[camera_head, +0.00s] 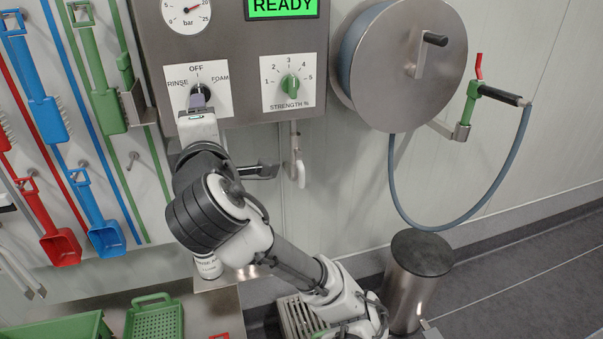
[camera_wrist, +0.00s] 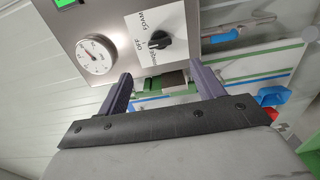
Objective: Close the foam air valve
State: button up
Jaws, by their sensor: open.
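Under the control panel (camera_head: 235,110), a pipe carries a pale hanging lever (camera_head: 300,174). It is the likeliest foam air valve, though no label shows. A pipe with a bluish grip (camera_wrist: 223,37) shows beside the panel in the wrist view, small and blurred. My gripper (camera_head: 198,97) is at the RINSE/OFF/FOAM selector, left of the lever, and partly covers it. In the wrist view my gripper (camera_wrist: 159,72) is open and empty, with the black selector knob (camera_wrist: 160,40) just beyond the fingertips. I cannot tell whether they touch it.
A green strength knob (camera_head: 290,85) and a pressure gauge (camera_head: 187,12) are on the panel. A hose reel (camera_head: 405,70) hangs to the right, above a steel bin (camera_head: 415,285). Blue, red and green cleaning tools (camera_head: 105,238) hang at left. Green crates (camera_head: 155,318) stand below.

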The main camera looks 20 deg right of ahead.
jog(key=shift+w, duration=0.1)
jog(key=shift+c, duration=1.1)
jog(key=w+d+f+m+y, duration=0.1)
jog(key=w+d+f, duration=0.1)
jog(key=w+d+f+m+g, duration=0.1)
jog(key=w+d+f, duration=0.1)
jog(key=shift+w+d+y, duration=0.1)
jog(key=shift+d+y, duration=0.25)
jog(key=shift+y, duration=0.05)
jog(key=c, duration=0.5)
jog(key=shift+o, duration=0.2)
jog(key=m+y, duration=0.2)
jog(key=m, duration=1.2)
send_near(303, 181)
jog(key=shift+t, duration=0.3)
jog(key=p+x, duration=0.1)
jog(key=x, duration=0.2)
jog(key=p+x, duration=0.1)
jog(key=x, duration=0.3)
jog(key=p+x, duration=0.2)
jog(key=x, duration=0.2)
jog(key=shift+f, duration=0.25)
jog(key=shift+c, duration=0.3)
grip_shut()
